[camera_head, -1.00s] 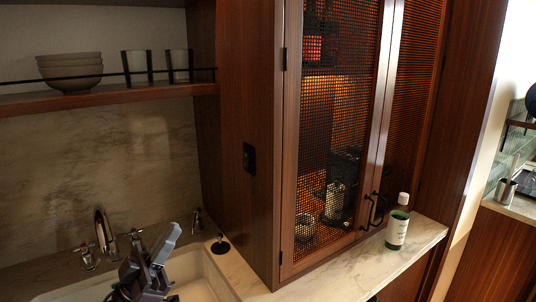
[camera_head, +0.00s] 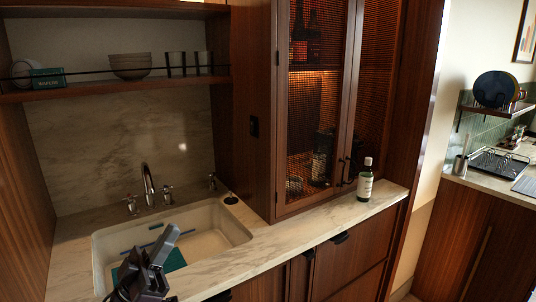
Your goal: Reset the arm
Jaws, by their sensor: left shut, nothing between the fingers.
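My left gripper (camera_head: 160,250) is in the lower left of the head view, dark grey, in front of the sink. Its fingers point up and to the right. It is shut and holds nothing. My right gripper does not show.
The white sink (camera_head: 222,226) has a teal item (camera_head: 174,260) in it and a chrome faucet (camera_head: 148,184) behind. A green bottle (camera_head: 365,182) stands on the marble counter (camera_head: 290,240) by the mesh-door cabinet (camera_head: 315,120). A shelf (camera_head: 110,88) with bowls (camera_head: 130,66) and cups hangs above.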

